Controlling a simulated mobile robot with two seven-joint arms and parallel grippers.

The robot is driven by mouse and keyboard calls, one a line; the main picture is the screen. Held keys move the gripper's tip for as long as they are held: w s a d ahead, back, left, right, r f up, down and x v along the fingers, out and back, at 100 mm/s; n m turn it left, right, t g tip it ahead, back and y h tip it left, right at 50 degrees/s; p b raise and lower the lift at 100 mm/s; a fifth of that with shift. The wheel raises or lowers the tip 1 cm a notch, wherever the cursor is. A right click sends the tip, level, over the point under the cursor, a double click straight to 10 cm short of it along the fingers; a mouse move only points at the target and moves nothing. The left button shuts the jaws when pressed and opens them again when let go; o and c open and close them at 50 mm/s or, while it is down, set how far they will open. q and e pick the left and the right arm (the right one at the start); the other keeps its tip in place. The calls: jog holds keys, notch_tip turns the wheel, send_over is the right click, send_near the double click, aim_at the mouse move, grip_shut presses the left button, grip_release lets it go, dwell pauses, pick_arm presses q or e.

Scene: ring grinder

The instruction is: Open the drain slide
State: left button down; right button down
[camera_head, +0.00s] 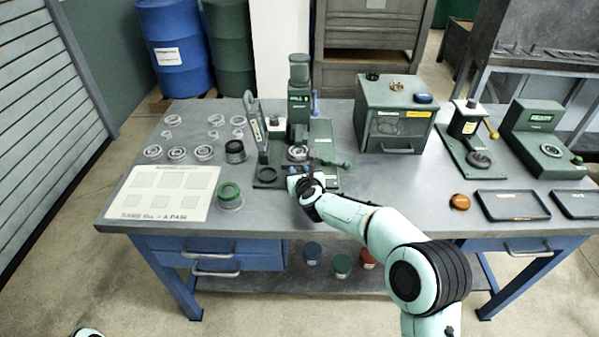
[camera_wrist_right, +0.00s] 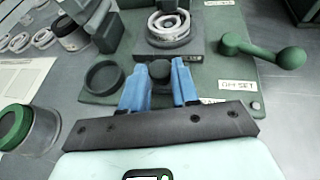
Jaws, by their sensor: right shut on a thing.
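The ring grinder (camera_head: 298,105) is a dark green machine standing in the middle of the bench. In the right wrist view, its green base plate (camera_wrist_right: 225,92) has a metal ring (camera_wrist_right: 170,27) on a raised dark block. A dark round knob (camera_wrist_right: 160,69) sits at the front of that block, and I take it to be the drain slide's knob. My right gripper (camera_head: 303,177) reaches the front of the machine. Its blue fingers (camera_wrist_right: 160,84) are shut on the knob from both sides. The slide's opening is not visible.
A green ball-ended lever (camera_wrist_right: 262,50) lies right of the knob, and a dark open ring (camera_wrist_right: 104,76) left of it. A green-lidded jar (camera_head: 230,196) stands left of the machine. The green cabinet (camera_head: 393,118) stands to the right. Bare bench top lies right of my gripper.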

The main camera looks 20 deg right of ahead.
jog(key=shift+s+a+f+b, duration=0.1)
jog(key=shift+s+a+b, duration=0.15)
jog(key=shift+s+b, duration=0.65)
jog(key=shift+s+a, duration=0.1)
jog(key=shift+s, duration=0.25)
jog(key=shift+w, duration=0.1)
jog(key=c, duration=0.8)
grip_release()
jog(key=b+v, duration=0.1)
jog(key=v, duration=1.2)
jog(key=shift+s, duration=0.2)
